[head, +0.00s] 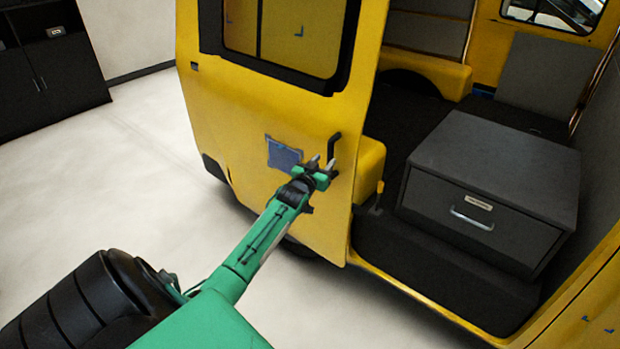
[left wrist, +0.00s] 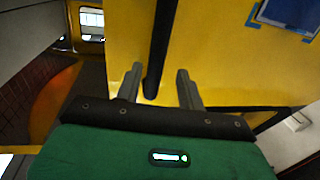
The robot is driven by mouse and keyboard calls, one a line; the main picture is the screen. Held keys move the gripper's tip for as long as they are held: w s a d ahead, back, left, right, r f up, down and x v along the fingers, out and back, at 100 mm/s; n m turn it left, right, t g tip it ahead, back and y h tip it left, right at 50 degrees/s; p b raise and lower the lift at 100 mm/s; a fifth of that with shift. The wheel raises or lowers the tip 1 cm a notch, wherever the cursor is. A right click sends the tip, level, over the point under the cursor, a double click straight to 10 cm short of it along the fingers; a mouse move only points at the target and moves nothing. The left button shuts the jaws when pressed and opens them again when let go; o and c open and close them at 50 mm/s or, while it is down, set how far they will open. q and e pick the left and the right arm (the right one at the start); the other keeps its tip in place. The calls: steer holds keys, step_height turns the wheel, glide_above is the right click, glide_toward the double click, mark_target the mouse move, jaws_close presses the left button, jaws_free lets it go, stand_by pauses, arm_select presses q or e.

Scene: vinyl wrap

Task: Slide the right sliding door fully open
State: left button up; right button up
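The yellow sliding door (head: 235,110) stands at the left of a wide doorway in the yellow van; the van's interior shows to its right. A black bar handle (head: 334,146) sits near the door's right edge. My left gripper (head: 322,163) is at the handle's lower end, fingers apart. In the left wrist view, the handle (left wrist: 157,50) runs down between the two open fingers of my gripper (left wrist: 158,82), with gaps visible on both sides. Neither finger clearly presses on it. My right gripper is not in view.
A grey drawer box (head: 490,185) stands inside the doorway on the dark van floor. A blue-grey panel (head: 283,154) is on the door beside the handle. A dark cabinet (head: 50,65) stands at the far left. The pale floor (head: 130,160) left of the van is clear.

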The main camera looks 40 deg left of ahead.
arm_select(q)
steer(key=b+v, duration=0.1)
steer(key=v, duration=0.8)
steer(key=shift+s, duration=0.25)
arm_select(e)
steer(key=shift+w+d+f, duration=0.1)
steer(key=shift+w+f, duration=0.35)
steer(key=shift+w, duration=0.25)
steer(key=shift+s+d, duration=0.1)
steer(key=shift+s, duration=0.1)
